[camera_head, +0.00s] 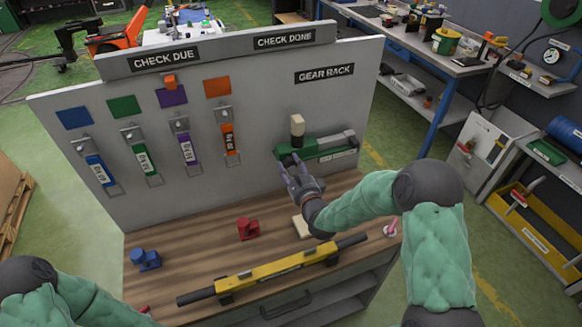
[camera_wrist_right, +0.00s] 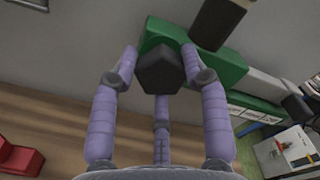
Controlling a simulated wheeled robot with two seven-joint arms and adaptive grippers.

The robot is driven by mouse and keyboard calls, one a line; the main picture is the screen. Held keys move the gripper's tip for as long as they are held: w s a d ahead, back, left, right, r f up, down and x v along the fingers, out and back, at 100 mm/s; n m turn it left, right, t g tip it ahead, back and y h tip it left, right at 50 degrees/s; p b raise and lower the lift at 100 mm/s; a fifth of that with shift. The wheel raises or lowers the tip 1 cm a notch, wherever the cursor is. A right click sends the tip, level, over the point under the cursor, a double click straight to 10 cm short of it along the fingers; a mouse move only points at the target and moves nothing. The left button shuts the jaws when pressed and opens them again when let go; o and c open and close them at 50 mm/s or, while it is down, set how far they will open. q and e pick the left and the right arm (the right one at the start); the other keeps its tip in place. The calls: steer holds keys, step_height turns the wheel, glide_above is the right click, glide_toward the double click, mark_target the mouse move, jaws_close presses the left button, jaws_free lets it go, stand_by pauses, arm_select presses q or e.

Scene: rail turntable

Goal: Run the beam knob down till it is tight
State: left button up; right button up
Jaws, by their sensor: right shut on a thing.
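The dark faceted knob (camera_wrist_right: 160,72) sits on the front of a green clamp-like body (camera_wrist_right: 222,72) on the grey panel. In the head view the green body (camera_head: 322,146) shows below the GEAR RACK label, with a grey bar at its right end. My right gripper (camera_head: 287,163) reaches it from the front. In the right wrist view its lilac fingers (camera_wrist_right: 160,62) are shut around the knob, two at the sides and one below. How tight the knob is cannot be seen. My left arm shows at the lower left, but its gripper is out of view.
A yellow beam (camera_head: 275,270) with black ends lies on the wooden bench (camera_head: 190,245). A red block (camera_head: 247,228) and a blue block (camera_head: 145,259) stand on the bench.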

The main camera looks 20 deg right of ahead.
steer(key=shift+d+r, duration=0.1)
steer(key=shift+d, duration=0.05)
steer(key=o, duration=1.2)
steer(key=s, duration=1.2)
steer(key=shift+a, duration=0.4)
